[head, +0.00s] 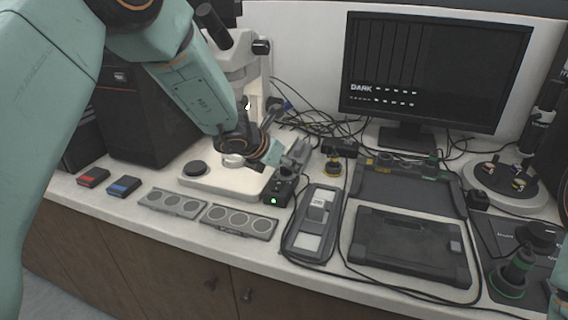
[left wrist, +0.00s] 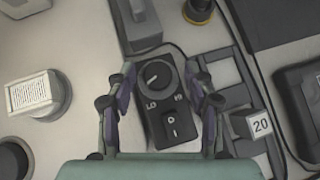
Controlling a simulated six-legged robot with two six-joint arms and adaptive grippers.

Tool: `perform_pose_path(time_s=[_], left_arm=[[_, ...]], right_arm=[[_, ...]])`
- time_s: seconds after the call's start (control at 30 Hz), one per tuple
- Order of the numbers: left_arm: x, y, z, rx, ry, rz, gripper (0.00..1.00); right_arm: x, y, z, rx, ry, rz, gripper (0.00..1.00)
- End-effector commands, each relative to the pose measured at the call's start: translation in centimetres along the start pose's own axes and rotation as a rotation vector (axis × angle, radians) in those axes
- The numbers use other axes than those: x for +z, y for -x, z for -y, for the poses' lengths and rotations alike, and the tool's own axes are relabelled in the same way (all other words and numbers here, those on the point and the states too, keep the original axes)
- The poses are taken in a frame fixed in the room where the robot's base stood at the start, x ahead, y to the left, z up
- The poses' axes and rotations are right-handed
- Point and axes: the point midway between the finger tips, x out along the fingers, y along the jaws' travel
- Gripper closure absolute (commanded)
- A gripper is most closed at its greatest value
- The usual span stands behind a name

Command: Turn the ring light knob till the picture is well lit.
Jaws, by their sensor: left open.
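The ring light control box (head: 279,192) stands on the bench right of the microscope, with a green light on its front. Its round dark knob (left wrist: 156,77) shows in the left wrist view, with LO and HI marks and a rocker switch (left wrist: 172,124) below. My left gripper (left wrist: 161,72) is open, with one finger on each side of the knob. I cannot tell whether either finger touches it. In the head view my left gripper (head: 293,160) is over the back of the box, partly hiding the knob. The monitor (head: 432,72) shows a nearly black picture and the word DARK.
The microscope (head: 222,183) stands close left of the box. A grey device with a block marked 20 (left wrist: 250,124) lies close right. Cables run behind and along the bench.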

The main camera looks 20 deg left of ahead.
Motion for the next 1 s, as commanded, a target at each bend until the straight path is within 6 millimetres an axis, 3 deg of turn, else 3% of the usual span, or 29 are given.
perform_pose_path(time_s=[0.13, 0.73, 1.0], left_arm=[[0.03, -0.09, -0.02, 0.0, 0.0, -0.001, 0.48], [0.05, -0.06, -0.01, -0.001, 0.0, 0.0, 0.99], [0.08, -0.05, -0.02, -0.002, -0.002, 0.0, 1.0]], right_arm=[[-0.01, 0.0, 0.0, 0.0, 0.0, 0.0, 0.6], [-0.02, 0.0, 0.0, 0.0, 0.0, 0.0, 0.6], [-0.02, 0.06, 0.0, 0.0, 0.0, 0.0, 0.6]])
